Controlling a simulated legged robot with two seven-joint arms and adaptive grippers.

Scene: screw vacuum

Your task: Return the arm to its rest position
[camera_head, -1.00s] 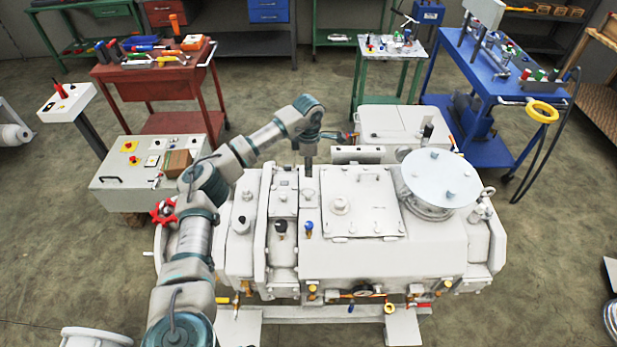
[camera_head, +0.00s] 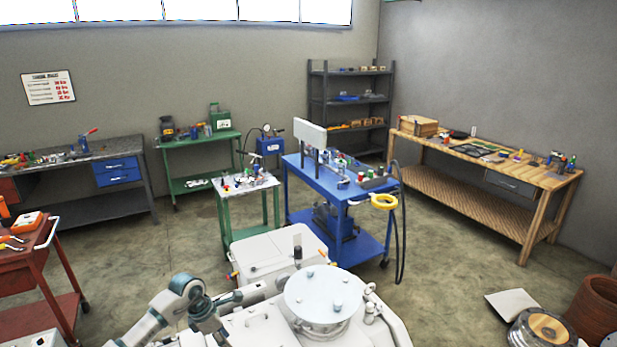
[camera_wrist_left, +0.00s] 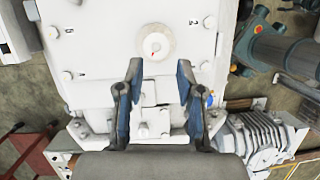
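The white vacuum machine (camera_head: 383,325) is at the bottom of the head view, cut off by the lower edge. A light round disc (camera_head: 325,290) sits on top of it. A jointed grey arm of mine reaches in beside it from the lower left, but its gripper cannot be made out there. In the left wrist view my left gripper (camera_wrist_left: 158,75) is open and empty, its two blue-padded fingers apart. Beyond the fingers is a white plate (camera_wrist_left: 105,65) with corner bolts and a round central fitting (camera_wrist_left: 156,45). My right gripper is not in view.
A blue trolley (camera_head: 325,182) with a yellow ring and hose stands behind the machine, beside a small green table (camera_head: 247,192). A red cart (camera_head: 30,262) is at left. A wooden bench (camera_head: 490,165) stands at right. Floor between machine and bench (camera_head: 450,260) is clear.

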